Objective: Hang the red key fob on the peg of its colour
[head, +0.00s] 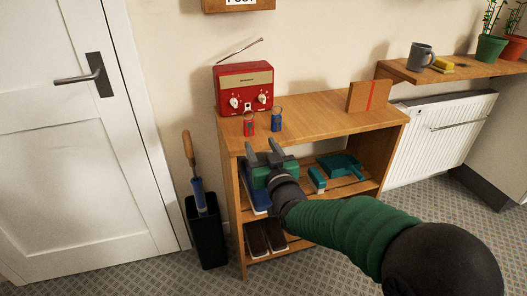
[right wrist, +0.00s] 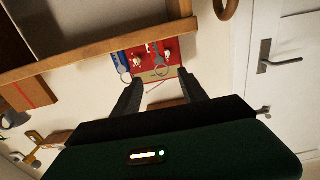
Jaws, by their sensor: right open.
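The red key fob (head: 249,127) with a metal ring is on the wooden shelf top, in front of the red radio. A blue key fob (head: 276,122) is just to its right; it also shows in the right wrist view (right wrist: 122,67), which looks upside down. There the red fob is hard to tell from the red radio behind it. My right gripper (head: 262,147) is open and empty at the shelf's front edge, close before the fobs. Its two spread fingers show in the wrist view (right wrist: 158,92). I cannot make out any peg. My left gripper is not in view.
The red radio (head: 243,88) with a raised aerial stands behind the fobs. A brown box with a red stripe (head: 368,96) is at the shelf's right end. A wooden box marked POST (head: 240,5) is on the wall. The shelf top (head: 320,112) between is clear.

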